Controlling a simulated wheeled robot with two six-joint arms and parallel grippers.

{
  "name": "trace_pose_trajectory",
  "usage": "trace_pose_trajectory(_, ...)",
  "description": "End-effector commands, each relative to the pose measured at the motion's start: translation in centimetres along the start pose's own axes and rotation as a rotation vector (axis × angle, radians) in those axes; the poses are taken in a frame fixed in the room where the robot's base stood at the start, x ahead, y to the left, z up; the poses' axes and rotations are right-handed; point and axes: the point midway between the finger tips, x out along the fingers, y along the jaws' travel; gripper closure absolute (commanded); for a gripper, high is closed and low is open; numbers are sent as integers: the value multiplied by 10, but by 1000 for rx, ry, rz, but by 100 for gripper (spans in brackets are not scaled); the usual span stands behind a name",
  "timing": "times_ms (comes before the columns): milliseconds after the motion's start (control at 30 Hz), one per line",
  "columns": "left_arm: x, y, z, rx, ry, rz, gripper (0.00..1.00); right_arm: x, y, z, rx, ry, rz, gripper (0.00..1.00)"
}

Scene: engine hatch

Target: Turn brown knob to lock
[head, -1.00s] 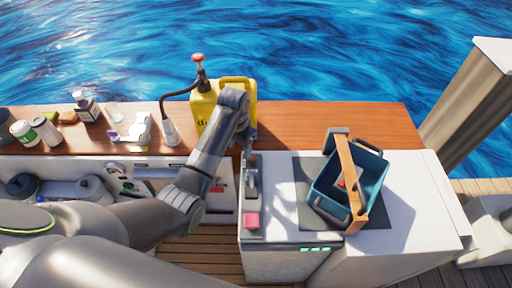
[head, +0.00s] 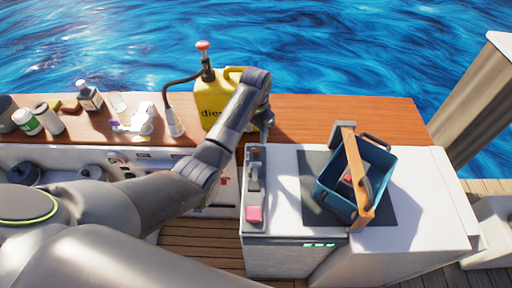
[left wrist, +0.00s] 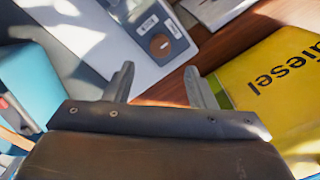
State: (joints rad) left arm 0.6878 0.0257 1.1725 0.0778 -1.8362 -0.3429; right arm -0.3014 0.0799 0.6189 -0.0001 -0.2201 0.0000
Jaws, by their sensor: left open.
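The brown knob (left wrist: 160,44) is round and sits on a grey panel (left wrist: 178,24) with small white labels in the left wrist view. In the head view my left gripper (head: 262,122) is over the wooden counter's edge, by the far end of the narrow control panel (head: 255,192). My right gripper is not in view.
A yellow diesel can (head: 207,92) stands close beside my left gripper, and also shows in the left wrist view (left wrist: 275,85). A blue crate (head: 335,197) with a wooden handle sits on a dark mat (head: 311,212) to the right. Bottles stand at far left.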

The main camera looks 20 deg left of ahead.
Motion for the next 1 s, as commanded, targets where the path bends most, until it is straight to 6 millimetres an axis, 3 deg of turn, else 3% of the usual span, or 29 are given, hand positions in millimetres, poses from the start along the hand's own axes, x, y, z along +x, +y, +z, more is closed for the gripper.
trace_pose_trajectory(200, 46, 0, 1, 0, -5, 2, 50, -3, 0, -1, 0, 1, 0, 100)
trace_pose_trajectory(400, 72, 0, 0, 0, -3, 0, 50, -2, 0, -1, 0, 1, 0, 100)
trace_pose_trajectory(867, 83, 0, 0, 0, 0, 0, 50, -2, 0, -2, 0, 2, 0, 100)
trace_pose_trajectory(1000, 83, 0, 0, 0, 0, 0, 67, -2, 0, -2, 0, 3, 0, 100)
